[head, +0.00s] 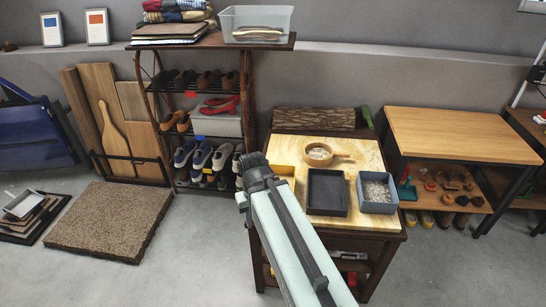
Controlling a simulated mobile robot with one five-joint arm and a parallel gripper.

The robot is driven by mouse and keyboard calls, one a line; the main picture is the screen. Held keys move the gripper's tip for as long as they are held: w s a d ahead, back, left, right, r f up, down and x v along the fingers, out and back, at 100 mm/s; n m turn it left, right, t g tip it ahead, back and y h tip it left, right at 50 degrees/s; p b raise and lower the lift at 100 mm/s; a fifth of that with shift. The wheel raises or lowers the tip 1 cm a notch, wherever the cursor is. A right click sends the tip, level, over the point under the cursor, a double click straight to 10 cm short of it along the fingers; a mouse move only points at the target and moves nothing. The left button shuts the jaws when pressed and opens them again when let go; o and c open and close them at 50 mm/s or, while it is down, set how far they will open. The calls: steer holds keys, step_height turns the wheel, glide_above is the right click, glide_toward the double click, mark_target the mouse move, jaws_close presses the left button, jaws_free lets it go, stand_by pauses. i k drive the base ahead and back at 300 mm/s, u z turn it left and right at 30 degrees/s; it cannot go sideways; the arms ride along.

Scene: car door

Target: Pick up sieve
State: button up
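The sieve (319,157) is a small round light-wood ring with a short handle pointing right. Its inside looks pale grey. It rests near the back of the yellowish tabletop (366,152), behind a black tray. My arm reaches up from the bottom of the head view to the left edge of this table. At its far end is a dark part, where my gripper (254,166) seems to be, left of the sieve and apart from it. I cannot make out its fingers or whether it holds anything.
On the same table are the black tray (327,192), a blue-grey box (377,193) of pale bits, and a yellow container (284,171) partly behind my arm. A bark-covered log (314,118) lies behind. A shoe rack (200,117) stands left, a wooden table (463,134) right.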

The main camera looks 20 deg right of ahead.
mark_target(316, 155)
steer(key=u, duration=0.4)
steer(key=i, duration=1.05)
steer(key=z, duration=0.1)
